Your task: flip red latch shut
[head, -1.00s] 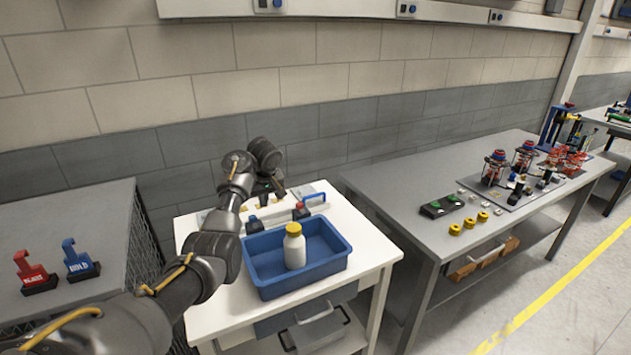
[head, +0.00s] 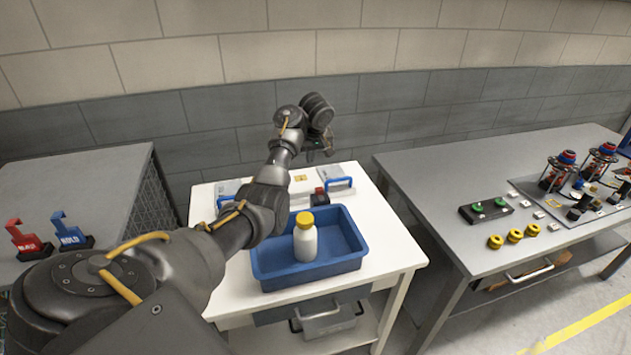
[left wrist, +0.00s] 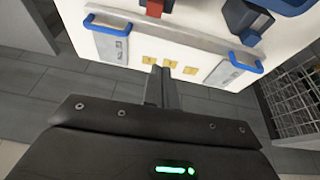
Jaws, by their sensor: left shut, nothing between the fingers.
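A small red part (head: 320,190), which looks like the latch, sits at the back of the white table (head: 384,262), behind the blue bin. It also shows at the top edge of the left wrist view (left wrist: 154,8), partly cut off; whether it is flipped open or shut is unclear. My left gripper (head: 328,148) is over the back edge of the table, apart from the red part. In the left wrist view its fingers (left wrist: 161,88) are together and empty, with the table's edge beyond them. My right gripper is not in view.
Grey pieces with blue handles stand left and right (head: 337,180) on the table, with yellow squares (head: 300,178) between. A blue bin (head: 345,224) holds a white bottle (head: 305,242) with a yellow cap. A grey bench (head: 450,205) is right; the wall is close behind.

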